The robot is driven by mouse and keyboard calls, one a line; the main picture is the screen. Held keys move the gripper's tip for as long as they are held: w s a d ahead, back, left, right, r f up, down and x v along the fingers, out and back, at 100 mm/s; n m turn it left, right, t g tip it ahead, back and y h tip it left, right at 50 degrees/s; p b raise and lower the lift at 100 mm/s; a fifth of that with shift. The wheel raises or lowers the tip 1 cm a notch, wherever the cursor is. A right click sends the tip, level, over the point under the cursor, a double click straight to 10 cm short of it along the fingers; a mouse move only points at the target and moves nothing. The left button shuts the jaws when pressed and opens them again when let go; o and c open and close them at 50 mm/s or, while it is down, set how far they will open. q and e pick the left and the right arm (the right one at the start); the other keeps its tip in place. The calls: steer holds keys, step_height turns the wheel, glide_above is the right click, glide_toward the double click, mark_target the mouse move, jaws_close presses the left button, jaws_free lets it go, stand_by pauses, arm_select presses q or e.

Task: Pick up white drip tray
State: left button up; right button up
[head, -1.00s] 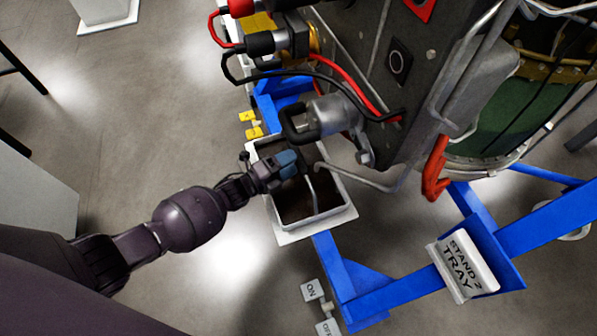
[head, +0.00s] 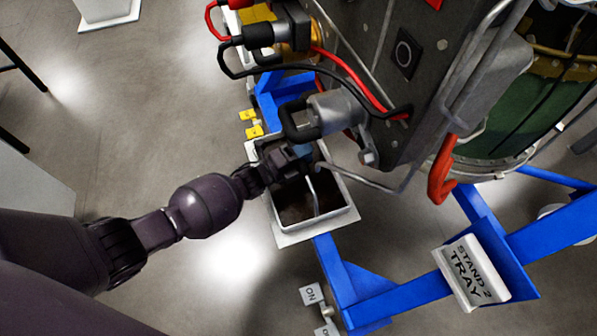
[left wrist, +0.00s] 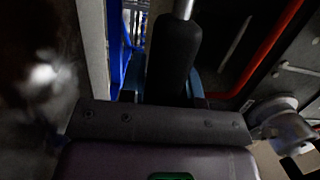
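The white drip tray (head: 336,213) is a rectangular pan with a dark inside, standing at the foot of the blue stand in the head view. A thin grey bar (head: 311,192) rises over it. My left gripper (head: 300,152) is at the tray's far end, above it and beneath the machine's black looped handle. Its blue fingertips are mostly hidden. In the left wrist view a black rounded grip with a grey rod (left wrist: 175,55) lies between my blue fingers (left wrist: 178,85); whether they press on it is unclear. My right gripper is out of view.
The machine (head: 405,110) with hoses and the black looped handle (head: 300,120) overhangs the tray closely. A blue stand beam (head: 335,275) runs below it, with a plate reading "STAND 2 TRAY" (head: 470,272). Open floor (head: 120,160) lies to the left.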

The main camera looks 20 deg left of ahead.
arm_select(q)
jaws_close()
steer(key=shift+r, duration=0.15)
steer(key=r+p, duration=0.1)
steer(key=s+a+r+p, duration=0.1)
steer(key=r, duration=0.1)
steer(key=shift+s+a+r+p, duration=0.1)
steer(key=shift+s+r+p, duration=0.1)
steer(key=shift+p, duration=0.1)
steer(key=p+v, duration=0.3)
steer(key=v, duration=1.3)
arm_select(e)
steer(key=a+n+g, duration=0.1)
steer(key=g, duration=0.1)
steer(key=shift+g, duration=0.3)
arm_select(q)
steer(key=shift+s, duration=0.1)
